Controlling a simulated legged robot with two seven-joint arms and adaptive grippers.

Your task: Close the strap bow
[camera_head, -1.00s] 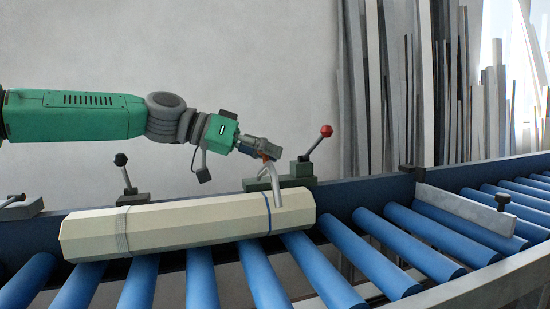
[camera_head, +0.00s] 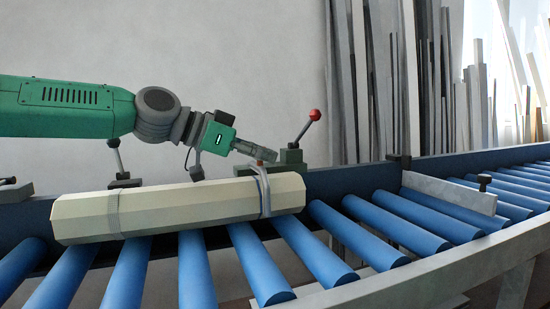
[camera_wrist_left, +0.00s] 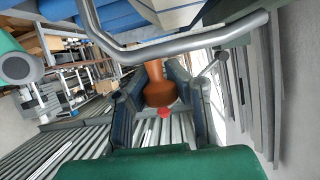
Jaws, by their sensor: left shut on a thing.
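A long pale bundle of profiles (camera_head: 185,211) lies across the blue rollers. The grey bent-tube strap bow (camera_head: 265,191) is at the right end of the bundle, reaching over its top and down its near face. In the left wrist view the bow (camera_wrist_left: 190,43) crosses the top, with its orange handle (camera_wrist_left: 157,84) between the fingers. My left gripper (camera_head: 270,155) is shut on that handle, just above the bundle's far top edge. Whether the bow's lower end touches the bundle cannot be told. My right gripper is not in view.
A red-knobbed lever (camera_head: 315,115) stands on a block just right of my left gripper. A black-knobbed lever (camera_head: 115,144) stands behind the bundle on the left. A grey stop plate (camera_head: 449,191) crosses the conveyor at the right. Rollers between it and the bundle are bare.

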